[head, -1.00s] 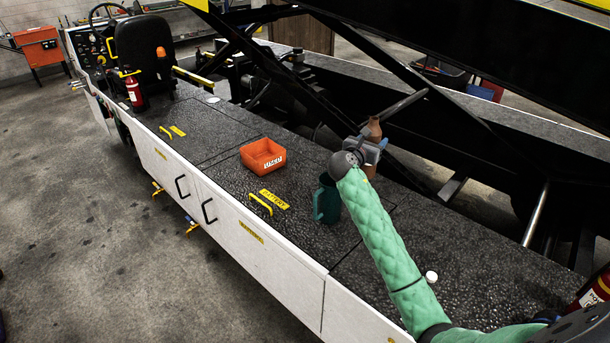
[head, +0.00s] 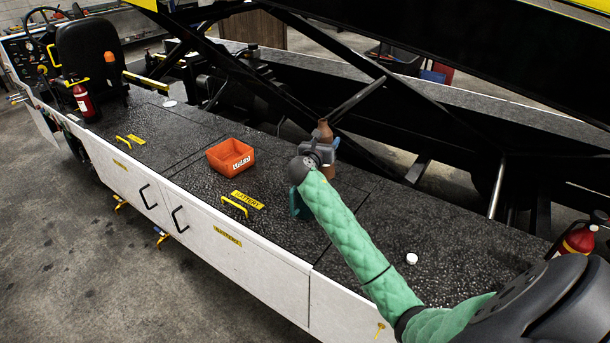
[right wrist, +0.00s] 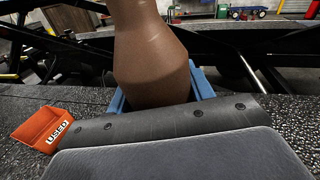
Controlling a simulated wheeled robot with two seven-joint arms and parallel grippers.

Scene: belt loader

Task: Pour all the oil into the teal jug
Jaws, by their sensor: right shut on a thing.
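A brown bottle (head: 325,130) stands upright in the jaws of my right gripper (head: 324,150), above the black deck. In the right wrist view the bottle (right wrist: 148,60) sits between the blue jaw pads (right wrist: 200,84). The teal jug (head: 298,205) stands on the deck just below and to the left of the gripper in the head view. My right forearm hides much of the jug, and its opening does not show. The oil itself cannot be seen. My left gripper is not in view.
An orange bin (head: 230,157) marked USED sits left of the jug. A white cap (head: 411,259) lies on the deck to the right. Yellow handles (head: 235,206) stick up from the deck. Black lift beams (head: 340,55) rise behind the bottle, and a red extinguisher (head: 578,240) stands at right.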

